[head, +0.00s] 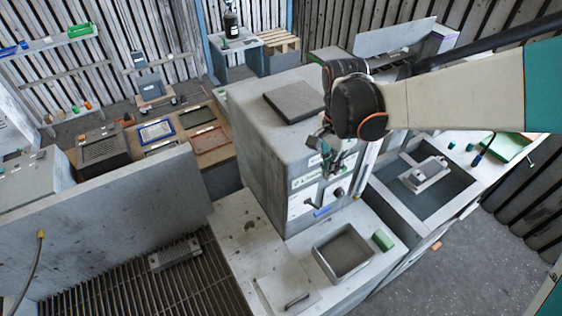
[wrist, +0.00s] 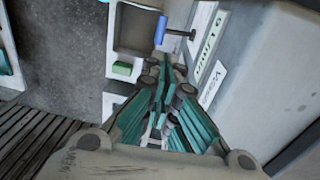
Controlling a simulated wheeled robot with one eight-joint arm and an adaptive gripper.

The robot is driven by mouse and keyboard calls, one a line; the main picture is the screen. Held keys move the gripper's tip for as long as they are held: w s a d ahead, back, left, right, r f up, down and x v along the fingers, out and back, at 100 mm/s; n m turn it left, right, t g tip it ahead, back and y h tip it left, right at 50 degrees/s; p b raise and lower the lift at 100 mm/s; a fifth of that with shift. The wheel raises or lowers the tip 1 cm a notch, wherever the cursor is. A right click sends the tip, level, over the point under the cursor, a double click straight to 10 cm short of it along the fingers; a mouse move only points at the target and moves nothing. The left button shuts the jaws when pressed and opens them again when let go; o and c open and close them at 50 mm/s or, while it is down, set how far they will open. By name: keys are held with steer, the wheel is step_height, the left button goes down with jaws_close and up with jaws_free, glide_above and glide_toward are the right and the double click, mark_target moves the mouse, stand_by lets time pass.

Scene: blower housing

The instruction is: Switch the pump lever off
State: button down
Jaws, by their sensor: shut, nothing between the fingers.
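The lever with a blue handle (head: 323,211) sticks out low on the front of a grey cabinet (head: 262,160). In the wrist view the blue handle (wrist: 161,30) sits on a dark stem that runs to the cabinet face, just beyond my fingertips. I take it for the pump lever; the label wording is not clear. My gripper (head: 335,173) is in front of the cabinet's upper face, above the lever. In the wrist view my gripper (wrist: 164,75) is shut and empty, its tips close to the handle. I cannot tell whether they touch.
A grey open tray (head: 343,254) and a green block (head: 383,239) lie on the ledge below the lever. A dark flat slab (head: 294,101) rests on the cabinet top. A sink-like basin (head: 409,197) holding a metal part is at the right. A slatted grate (head: 140,290) is at lower left.

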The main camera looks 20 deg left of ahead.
mark_target(327, 209)
steer(key=f+b, duration=0.2)
steer(key=f, duration=0.2)
steer(key=f+b, duration=0.2)
steer(key=f, duration=0.3)
steer(key=f+b, duration=0.3)
steer(key=f, duration=0.1)
steer(key=shift+s+d+f, duration=0.35)
steer(key=shift+s+d+f, duration=0.1)
steer(key=shift+s+d+f+t+y+b, duration=0.15)
steer(key=shift+t+y+b, duration=0.15)
steer(key=shift+b, duration=0.25)
